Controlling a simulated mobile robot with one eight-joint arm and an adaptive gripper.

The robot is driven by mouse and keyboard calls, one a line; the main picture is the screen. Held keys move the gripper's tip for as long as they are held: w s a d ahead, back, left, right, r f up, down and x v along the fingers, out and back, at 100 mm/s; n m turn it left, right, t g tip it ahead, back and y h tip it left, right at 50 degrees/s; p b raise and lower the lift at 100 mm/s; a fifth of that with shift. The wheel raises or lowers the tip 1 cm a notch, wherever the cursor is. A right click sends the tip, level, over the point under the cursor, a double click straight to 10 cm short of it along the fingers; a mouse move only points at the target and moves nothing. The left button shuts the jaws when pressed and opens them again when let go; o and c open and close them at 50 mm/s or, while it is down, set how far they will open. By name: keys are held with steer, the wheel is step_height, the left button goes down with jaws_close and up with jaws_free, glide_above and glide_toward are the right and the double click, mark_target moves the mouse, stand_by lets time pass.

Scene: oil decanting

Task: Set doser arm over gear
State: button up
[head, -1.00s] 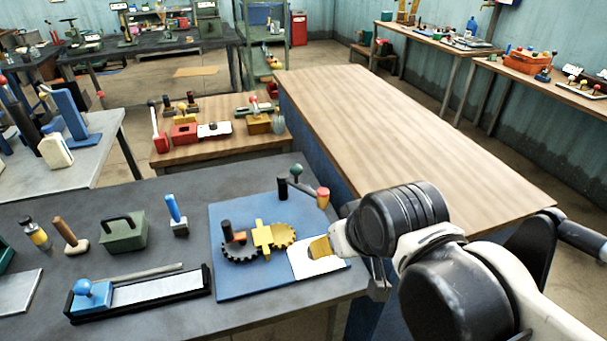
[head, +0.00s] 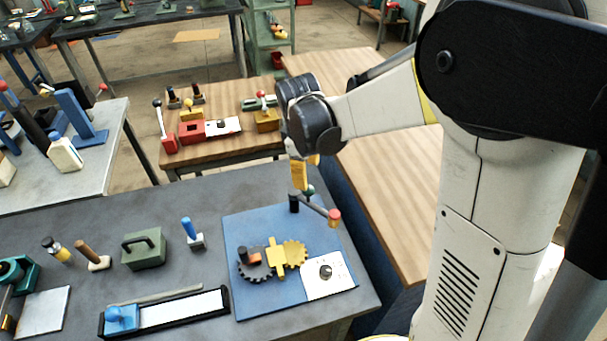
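The blue board (head: 243,290) carries a dark gear (head: 255,268) meshed with a yellow gear (head: 295,252), with a yellow bracket (head: 276,258) between them. The doser arm (head: 316,208) is a grey bar at the board's back right. It runs from a black post (head: 294,203) to a red-topped end (head: 333,216), which is to the right of the gears and not over them. A green knob (head: 309,190) shows behind the bar. My gripper (head: 300,178) points down with yellow fingers at this knob and partly covers it. I cannot tell whether it touches or grips the knob.
A white panel (head: 318,287) with a black dial sits at the board's front right. A wooden bench (head: 385,200) stands behind to the right.

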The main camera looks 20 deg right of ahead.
mark_target(309, 188)
steer(key=f, duration=0.3)
steer(key=w+f+b, duration=0.1)
steer(key=f, duration=0.2)
steer(key=d+f+b, duration=0.1)
steer(key=f, duration=0.2)
steer(key=shift+w+d+f, duration=0.1)
steer(key=shift+w+f, duration=0.1)
jaws_close()
